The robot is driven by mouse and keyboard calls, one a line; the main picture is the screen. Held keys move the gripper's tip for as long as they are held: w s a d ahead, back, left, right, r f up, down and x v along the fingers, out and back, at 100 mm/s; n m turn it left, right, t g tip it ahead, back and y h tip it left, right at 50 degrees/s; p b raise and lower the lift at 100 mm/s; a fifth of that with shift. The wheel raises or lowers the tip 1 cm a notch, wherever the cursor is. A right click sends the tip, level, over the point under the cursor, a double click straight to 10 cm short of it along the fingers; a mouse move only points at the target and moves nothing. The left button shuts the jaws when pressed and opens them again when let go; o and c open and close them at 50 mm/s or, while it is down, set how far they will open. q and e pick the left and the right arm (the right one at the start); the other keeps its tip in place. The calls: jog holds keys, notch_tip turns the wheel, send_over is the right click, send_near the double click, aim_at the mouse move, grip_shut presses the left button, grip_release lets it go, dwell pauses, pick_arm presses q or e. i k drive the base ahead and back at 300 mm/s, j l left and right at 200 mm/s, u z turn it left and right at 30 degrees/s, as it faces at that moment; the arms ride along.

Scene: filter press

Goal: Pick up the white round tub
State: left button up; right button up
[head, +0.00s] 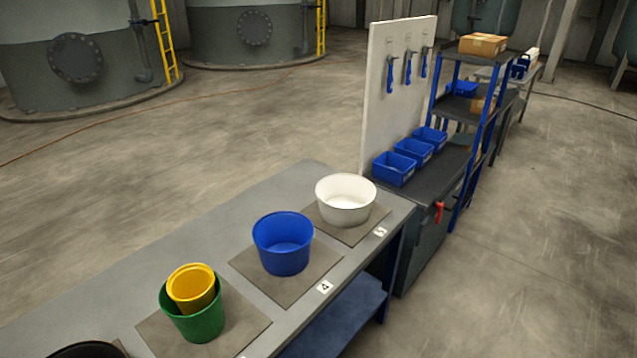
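The white round tub (346,212) stands upright and looks empty. It sits on a dark square mat (364,230) beside the label 5, at the far right end of the grey table. Nothing touches it, and its whole rim shows. Neither my left nor my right gripper shows in the head view.
A blue tub (284,258) stands on the mat by label 4. A yellow tub (190,283) sits inside a green tub (197,322) nearer me. A dark round thing (85,351) is cut off at the bottom. Blue bins (394,170) and a white tool board (378,95) stand behind.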

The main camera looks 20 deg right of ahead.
aim_at(345, 200)
jog(key=u, duration=1.35)
jog(key=z, duration=2)
jog(key=i+l, duration=0.15)
jog(key=l, duration=0.2)
jog(key=i+l, duration=0.15)
jog(key=l, duration=0.15)
jog(key=i+l, duration=0.15)
jog(key=l, duration=0.2)
jog(key=u, duration=0.05)
